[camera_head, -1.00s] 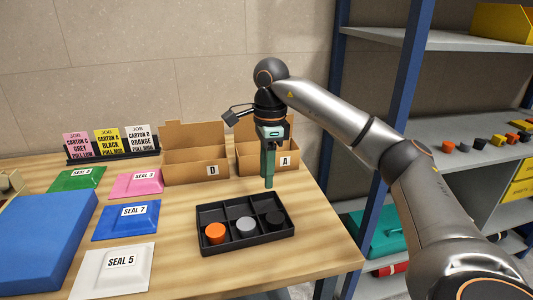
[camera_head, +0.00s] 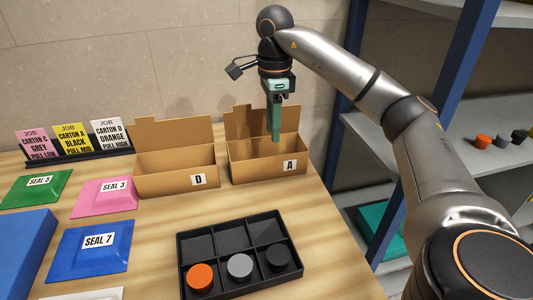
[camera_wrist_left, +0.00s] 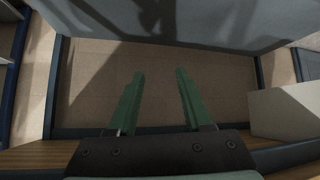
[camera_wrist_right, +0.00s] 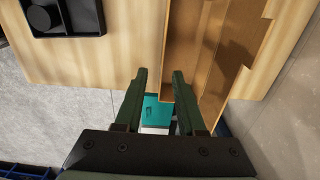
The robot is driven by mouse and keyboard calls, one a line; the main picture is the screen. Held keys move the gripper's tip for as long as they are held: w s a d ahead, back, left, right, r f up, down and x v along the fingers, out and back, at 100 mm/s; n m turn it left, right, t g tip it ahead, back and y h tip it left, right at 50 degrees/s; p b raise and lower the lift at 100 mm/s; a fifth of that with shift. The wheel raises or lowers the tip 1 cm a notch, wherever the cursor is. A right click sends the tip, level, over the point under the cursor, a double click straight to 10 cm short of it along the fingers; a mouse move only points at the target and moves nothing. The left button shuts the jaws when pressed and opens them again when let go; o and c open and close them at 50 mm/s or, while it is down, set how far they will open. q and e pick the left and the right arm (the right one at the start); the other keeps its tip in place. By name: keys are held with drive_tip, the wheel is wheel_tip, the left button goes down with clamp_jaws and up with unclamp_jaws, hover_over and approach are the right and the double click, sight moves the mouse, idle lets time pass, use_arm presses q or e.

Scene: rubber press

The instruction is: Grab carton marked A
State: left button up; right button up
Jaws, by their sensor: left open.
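Carton A (camera_head: 262,171) is an open brown box with a raised rear flap, on the table beside carton D (camera_head: 178,185). Its white "A" label (camera_head: 290,166) faces me. My right gripper (camera_head: 276,140) points down at carton A's opening. In the right wrist view my right gripper (camera_wrist_right: 161,75) is open and empty. Carton A's brown wall (camera_wrist_right: 183,50) lies ahead of the fingers; I cannot tell whether they touch it. My left gripper (camera_wrist_left: 158,75) shows only in its wrist view, open and empty.
A black tray (camera_head: 210,243) holds orange (camera_head: 200,277), grey (camera_head: 240,267) and black (camera_head: 279,258) discs. Seal mats lie left, including pink SEAL 3 (camera_head: 88,203). Job cards (camera_head: 72,141) stand behind. A shelf rack (camera_head: 455,110) stands right.

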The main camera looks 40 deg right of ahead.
drive_tip(key=b, duration=0.3)
hover_over(271, 178)
wheel_tip(271, 178, down, 6)
drive_tip(key=shift+s+f, duration=0.25)
drive_tip(key=shift+f, duration=0.45)
drive_tip(key=f, duration=0.5)
drive_tip(key=shift+w, duration=0.3)
use_arm(q)
drive_tip(key=shift+w+d+f+h, duration=0.3)
drive_tip(key=shift+w+d+f, duration=0.2)
drive_tip(key=shift+d+f, duration=0.35)
drive_tip(key=shift+a, duration=0.1)
drive_tip(key=shift+s+f, duration=0.1)
use_arm(e)
clamp_jaws()
